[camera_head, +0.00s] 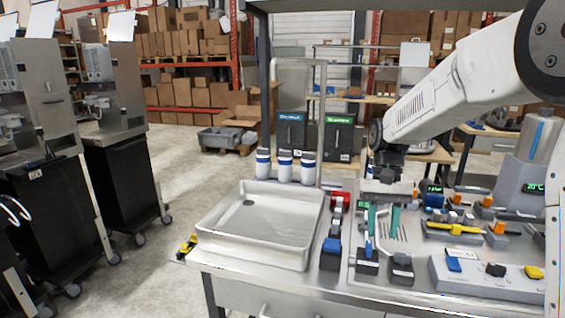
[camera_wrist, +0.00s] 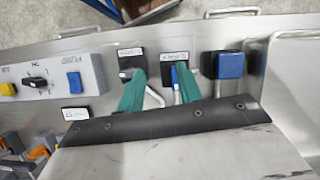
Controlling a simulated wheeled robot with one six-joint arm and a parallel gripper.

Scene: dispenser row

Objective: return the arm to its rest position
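My gripper (camera_head: 383,222) is above the steel worktop on the right side of the head view, at the end of my white arm. Its two teal fingers point down and stand apart, with no object held between them. In the wrist view my gripper (camera_wrist: 160,82) shows the same two teal fingers with a gap. Just beyond the fingertips are a black switch block (camera_wrist: 131,58) and another labelled block (camera_wrist: 174,56). Bent metal levers show beside the fingers; whether they touch them I cannot tell.
A white sink tray (camera_head: 255,255) is left of the gripper. Several white bottles with blue bands (camera_head: 285,168) stand behind it. A blue-topped block (camera_head: 331,252) is close left of the gripper. A grey button panel (camera_head: 485,275) and a dispenser with a green display (camera_head: 528,180) are to the right.

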